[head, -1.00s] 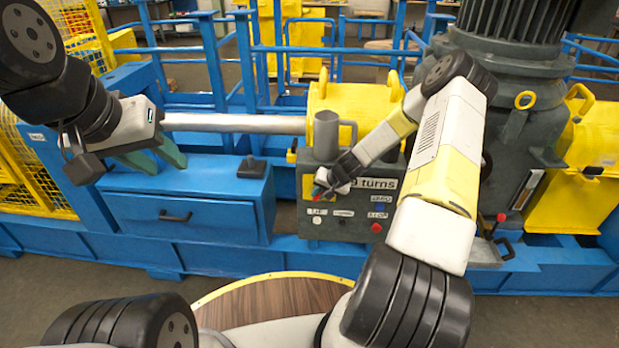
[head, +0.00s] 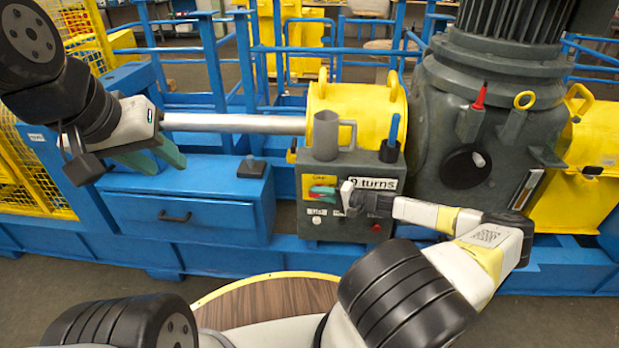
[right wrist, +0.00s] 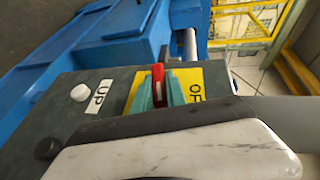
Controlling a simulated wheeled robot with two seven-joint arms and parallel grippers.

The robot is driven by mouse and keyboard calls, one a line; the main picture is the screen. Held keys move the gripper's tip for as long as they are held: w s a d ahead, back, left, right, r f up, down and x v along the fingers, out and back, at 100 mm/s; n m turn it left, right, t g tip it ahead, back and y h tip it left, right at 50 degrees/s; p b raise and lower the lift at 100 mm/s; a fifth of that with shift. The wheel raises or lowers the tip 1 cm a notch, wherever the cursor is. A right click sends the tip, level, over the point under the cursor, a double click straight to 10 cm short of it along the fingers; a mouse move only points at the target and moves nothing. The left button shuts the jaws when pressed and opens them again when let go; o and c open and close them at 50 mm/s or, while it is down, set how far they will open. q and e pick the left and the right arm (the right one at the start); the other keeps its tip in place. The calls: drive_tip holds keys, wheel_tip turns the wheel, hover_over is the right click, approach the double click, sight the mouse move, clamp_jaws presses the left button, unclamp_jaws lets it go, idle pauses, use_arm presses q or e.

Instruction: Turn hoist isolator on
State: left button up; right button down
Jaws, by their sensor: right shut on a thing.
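The hoist isolator has a red handle (right wrist: 158,82) on a yellow plate (right wrist: 202,84) with a partly covered label beginning "OF". The plate also shows in the head view (head: 318,182), on the front of a dark grey control box (head: 335,228). My right gripper (head: 323,191) comes in from the right, with its green fingers on either side of the red handle, shut on it. In the right wrist view the handle stands between the fingertips (right wrist: 163,92); its lower part is hidden. My left gripper (head: 160,156) is open and empty, left of the box above the blue drawer unit.
A grey mug (head: 327,135) and a blue pen-like object (head: 393,130) stand on the box. A white button (right wrist: 80,92) sits beside an "UP" label (right wrist: 97,97). A red-tipped tool (head: 479,98) stands by the motor (head: 460,120). A small black object (head: 250,167) lies on the blue drawer unit (head: 185,210).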

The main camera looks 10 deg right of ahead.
drive_tip(key=shift+a+m+t+y, duration=0.1)
drive_tip(key=shift+m+t+y, duration=0.3)
drive_tip(key=shift+t+y, duration=0.35)
drive_tip(key=shift+y, duration=0.35)
drive_tip(key=c, duration=1.4)
unclamp_jaws()
drive_tip(key=shift+o, duration=0.2)
drive_tip(key=v, duration=0.7)
drive_tip(key=shift+s+d, duration=0.25)
drive_tip(key=shift+s, duration=0.05)
